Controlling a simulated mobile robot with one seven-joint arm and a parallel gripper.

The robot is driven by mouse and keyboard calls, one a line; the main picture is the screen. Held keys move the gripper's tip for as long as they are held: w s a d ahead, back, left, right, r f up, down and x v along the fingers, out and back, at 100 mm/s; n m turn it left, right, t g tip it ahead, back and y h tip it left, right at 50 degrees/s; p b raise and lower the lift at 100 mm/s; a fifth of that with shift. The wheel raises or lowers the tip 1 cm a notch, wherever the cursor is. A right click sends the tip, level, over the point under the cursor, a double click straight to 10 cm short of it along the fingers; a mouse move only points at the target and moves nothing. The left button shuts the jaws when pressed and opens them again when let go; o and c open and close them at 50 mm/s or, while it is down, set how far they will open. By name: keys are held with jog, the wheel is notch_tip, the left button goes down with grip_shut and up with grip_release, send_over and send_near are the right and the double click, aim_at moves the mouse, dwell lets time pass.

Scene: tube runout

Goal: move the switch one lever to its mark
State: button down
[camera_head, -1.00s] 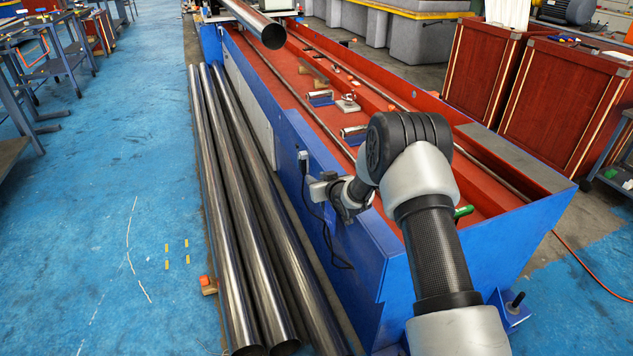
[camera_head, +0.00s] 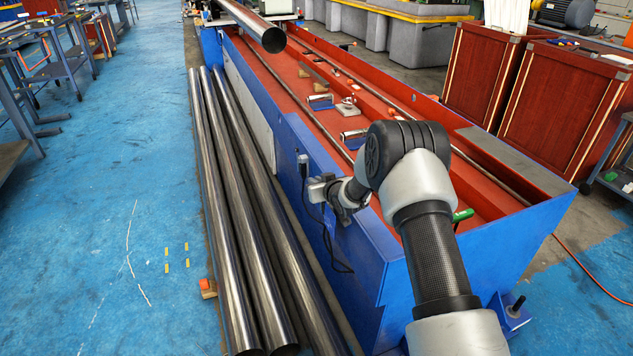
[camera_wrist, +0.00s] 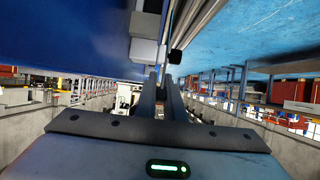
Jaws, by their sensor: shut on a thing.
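The switch, a small grey box (camera_head: 303,160), is mounted on the blue side wall of the machine, with a black cable hanging below it. In the wrist view the grey box (camera_wrist: 146,40) stands just ahead of the fingers. My gripper (camera_wrist: 161,75) has its two dark fingers close together at the lower end of the box, shut on the small lever there. The lever is mostly hidden between the fingertips. In the head view my gripper (camera_head: 312,184) is just below the switch, its fingertips too small to make out. I cannot make out the mark.
Several long steel pipes (camera_head: 240,200) lie on the blue floor alongside the machine. The machine's red trough (camera_head: 300,85) holds small blocks and rollers, with another pipe (camera_head: 266,36) above its far part. The floor (camera_head: 100,220) to the left is largely clear.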

jog(key=shift+w+a+f+g+h, duration=0.1)
jog(key=shift+w+f+g+h, duration=0.15)
jog(key=shift+f+g+h, duration=0.65)
jog(key=shift+w+a+f+g+h, duration=0.1)
jog(key=shift+w+f+g, duration=0.1)
jog(key=shift+g, duration=1.3)
jog(key=shift+w+a+f+g+h, duration=0.1)
jog(key=shift+w+f+g+h, duration=0.15)
jog(key=shift+f+g+h, duration=0.65)
jog(key=shift+r+g+y+b, duration=0.3)
jog(key=shift+g+b, duration=0.05)
jog(key=shift+g, duration=0.25)
jog(key=c, duration=1.9)
grip_release()
jog(key=shift+o, duration=0.2)
